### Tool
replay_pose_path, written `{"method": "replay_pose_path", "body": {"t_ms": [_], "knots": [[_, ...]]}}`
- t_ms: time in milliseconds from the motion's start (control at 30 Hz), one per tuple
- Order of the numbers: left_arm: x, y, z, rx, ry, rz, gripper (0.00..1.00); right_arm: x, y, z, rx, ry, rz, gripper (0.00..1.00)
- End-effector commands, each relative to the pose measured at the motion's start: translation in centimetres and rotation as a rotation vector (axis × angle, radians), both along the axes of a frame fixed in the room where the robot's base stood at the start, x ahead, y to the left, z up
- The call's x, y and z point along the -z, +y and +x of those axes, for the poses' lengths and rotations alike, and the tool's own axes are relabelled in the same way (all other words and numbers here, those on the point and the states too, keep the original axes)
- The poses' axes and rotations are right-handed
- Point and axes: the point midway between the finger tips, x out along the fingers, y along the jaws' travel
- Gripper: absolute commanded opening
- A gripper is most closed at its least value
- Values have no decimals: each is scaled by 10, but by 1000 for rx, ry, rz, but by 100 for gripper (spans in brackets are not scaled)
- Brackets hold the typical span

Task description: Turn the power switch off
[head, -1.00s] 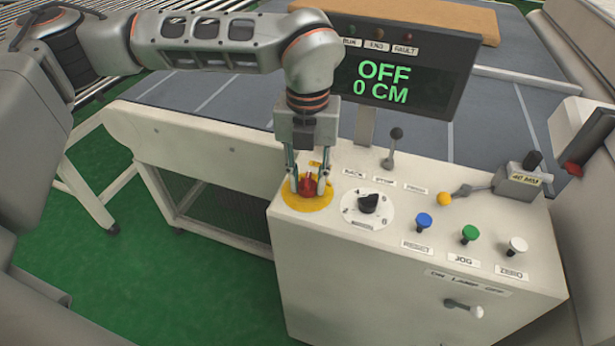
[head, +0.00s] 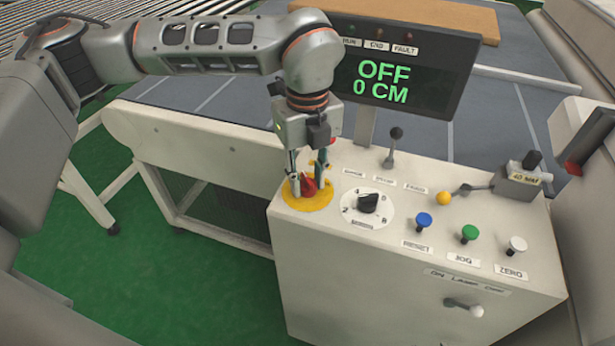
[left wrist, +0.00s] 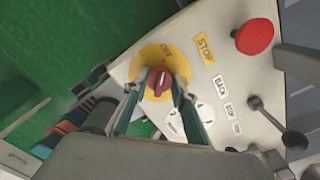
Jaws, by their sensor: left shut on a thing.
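The power switch is a red knob (head: 308,187) on a round yellow plate (head: 306,202) at the left end of the white control box top. My left gripper (head: 309,182) reaches down from above and is shut on the red knob, one finger on each side. In the left wrist view the knob (left wrist: 160,82) sits between the two fingers (left wrist: 160,92), on the yellow plate with dark lettering. The display (head: 400,78) reads "OFF" and "0 CM" in green. My right gripper does not show.
Right of the knob are a black dial (head: 368,203), an upright lever (head: 394,147), and blue (head: 424,220), green (head: 470,233) and white (head: 516,245) buttons. A red mushroom button (left wrist: 254,36) is close by in the left wrist view.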

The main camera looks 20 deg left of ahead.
Motion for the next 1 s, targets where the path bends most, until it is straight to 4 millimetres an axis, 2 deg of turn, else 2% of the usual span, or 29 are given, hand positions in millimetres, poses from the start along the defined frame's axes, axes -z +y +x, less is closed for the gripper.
{"method": "replay_pose_path", "body": {"t_ms": [400,433,467,833,1000], "knots": [[0,0,1,-8,-1,0,5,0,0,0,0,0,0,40],[0,0,1,-8,-1,0,34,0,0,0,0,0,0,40],[0,0,0,-7,-1,0,42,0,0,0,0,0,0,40],[-2,0,0,-6,-1,-1,43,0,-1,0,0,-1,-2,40],[-18,0,1,-7,-4,-1,43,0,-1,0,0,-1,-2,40]]}}
